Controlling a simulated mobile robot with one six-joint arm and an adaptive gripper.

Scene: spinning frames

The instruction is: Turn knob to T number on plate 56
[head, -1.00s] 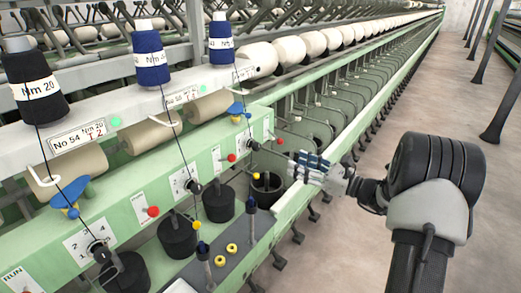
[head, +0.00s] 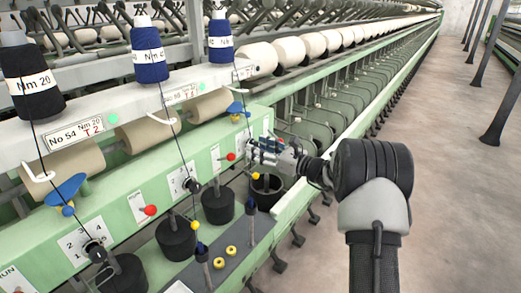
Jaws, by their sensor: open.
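My gripper (head: 255,149) is open at the right end of the green machine front. Its fingers are at the third dial position from the left and cover most of that dial and its black knob. I cannot tell whether they touch the knob. The small plate (head: 243,70) above, beside the right blue spool, is too small to read. The plate to its left (head: 182,94) is also hard to read. The plate at the left (head: 77,132) reads No 54, Nm 20, T 2. Two other black knobs show on white dials, one in the middle (head: 191,184) and one at the left (head: 95,249).
Thread spools (head: 151,58) stand on the white rail, with threads running down past the dials. Red buttons (head: 150,210) and blue levers (head: 66,191) stick out of the front. Black cans (head: 217,207) sit below. The aisle floor (head: 455,200) at the right is clear.

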